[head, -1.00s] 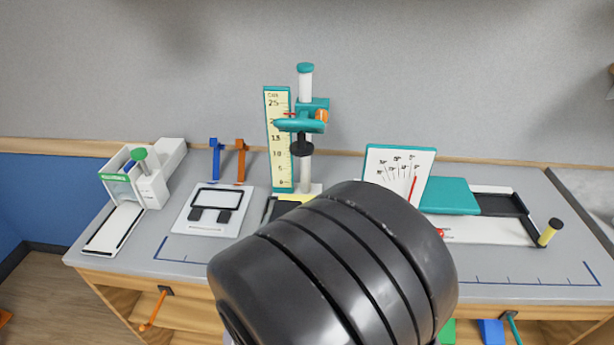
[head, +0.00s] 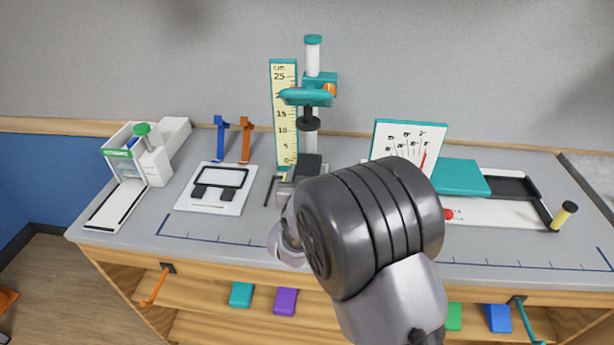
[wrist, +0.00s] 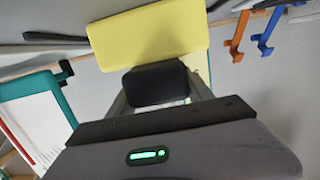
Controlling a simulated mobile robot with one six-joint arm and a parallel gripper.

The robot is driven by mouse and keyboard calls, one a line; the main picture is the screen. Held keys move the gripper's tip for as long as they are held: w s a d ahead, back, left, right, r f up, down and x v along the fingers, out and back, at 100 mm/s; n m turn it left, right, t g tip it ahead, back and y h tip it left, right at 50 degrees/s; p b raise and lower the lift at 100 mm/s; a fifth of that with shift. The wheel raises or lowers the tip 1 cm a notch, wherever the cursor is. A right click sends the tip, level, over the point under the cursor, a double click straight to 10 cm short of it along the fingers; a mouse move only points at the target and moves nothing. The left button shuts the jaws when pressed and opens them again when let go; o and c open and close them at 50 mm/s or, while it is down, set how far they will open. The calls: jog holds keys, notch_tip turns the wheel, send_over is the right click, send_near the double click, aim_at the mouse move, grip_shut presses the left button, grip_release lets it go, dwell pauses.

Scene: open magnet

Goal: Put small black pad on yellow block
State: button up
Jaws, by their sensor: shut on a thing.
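My gripper (wrist: 157,98) is shut on the small black pad (wrist: 156,84), which sits between its fingers in the wrist view. In the head view a dark piece that looks like the pad (head: 308,164) shows just above my gripper, in front of the stand. The yellow block (wrist: 150,34) fills the upper middle of the wrist view, just beyond the pad. I cannot tell whether the pad touches it. In the head view the block is mostly hidden behind my gripper and arm.
A teal-and-white stand (head: 312,100) with a yellow centimetre ruler (head: 284,110) rises close behind my gripper. A dial board (head: 405,145) and teal plate (head: 458,177) stand to the right. A white frame plate (head: 213,205) lies left. The front left bench is clear.

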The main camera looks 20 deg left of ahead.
jog(key=o, duration=0.9)
jog(key=shift+f, duration=0.15)
jog(key=o, duration=0.4)
